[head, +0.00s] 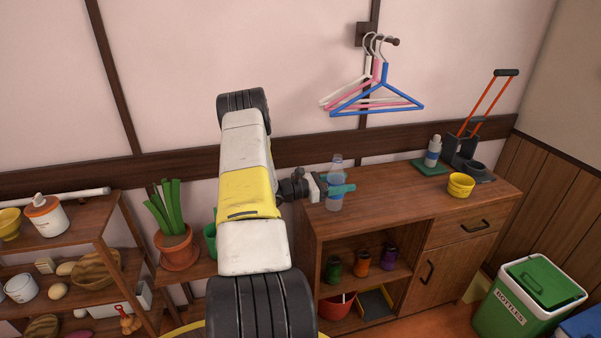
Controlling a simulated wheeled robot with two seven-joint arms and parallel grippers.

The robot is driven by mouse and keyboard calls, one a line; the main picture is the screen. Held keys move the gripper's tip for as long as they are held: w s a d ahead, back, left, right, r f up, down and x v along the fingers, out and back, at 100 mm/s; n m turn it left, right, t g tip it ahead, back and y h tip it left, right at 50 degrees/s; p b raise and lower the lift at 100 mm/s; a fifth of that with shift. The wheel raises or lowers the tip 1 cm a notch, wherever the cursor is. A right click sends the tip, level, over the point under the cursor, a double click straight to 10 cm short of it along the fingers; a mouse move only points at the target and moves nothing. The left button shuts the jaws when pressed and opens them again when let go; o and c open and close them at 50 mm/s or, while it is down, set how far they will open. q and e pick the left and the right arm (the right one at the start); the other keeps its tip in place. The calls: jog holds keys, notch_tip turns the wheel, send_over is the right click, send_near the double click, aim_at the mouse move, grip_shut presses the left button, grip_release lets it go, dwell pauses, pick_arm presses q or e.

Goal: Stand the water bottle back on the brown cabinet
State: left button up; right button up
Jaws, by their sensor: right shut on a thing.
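A clear bluish water bottle (336,201) is upright at the left end of the brown cabinet (395,199). My right gripper (337,189) reaches in from the left of the bottle, with its teal fingers shut around the bottle's middle. The bottle's base appears over the cabinet top; I cannot tell whether it touches the wood. My left gripper is not in view.
A white bottle (432,153), a yellow bowl (461,186) and a dark cart with orange handles (466,147) stand at the cabinet's right end. Hangers (376,100) hang on the wall above. The cabinet top's middle is clear. A potted plant (178,248) stands left.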

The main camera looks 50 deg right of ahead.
jog(key=o, duration=1.6)
jog(key=shift+c, duration=0.2)
jog(key=shift+r, duration=0.15)
jog(key=v, duration=1.2)
jog(key=s+a+r+m+t+y, duration=0.2)
jog(key=a+r+t+y, duration=0.3)
jog(key=a+r, duration=0.4)
jog(key=s+a+r+m+t+y, duration=0.3)
jog(key=a+r, duration=0.6)
jog(key=a, duration=1.2)
jog(key=s+a+r+m+t+y, duration=0.2)
jog(key=a+r+m+t+y, duration=0.4)
jog(key=a, duration=1)
notch_tip(320, 180, up, 3)
jog(key=t+y, duration=0.1)
jog(key=y, duration=0.2)
jog(key=shift+s+y, duration=0.3)
jog(key=shift+s, duration=0.05)
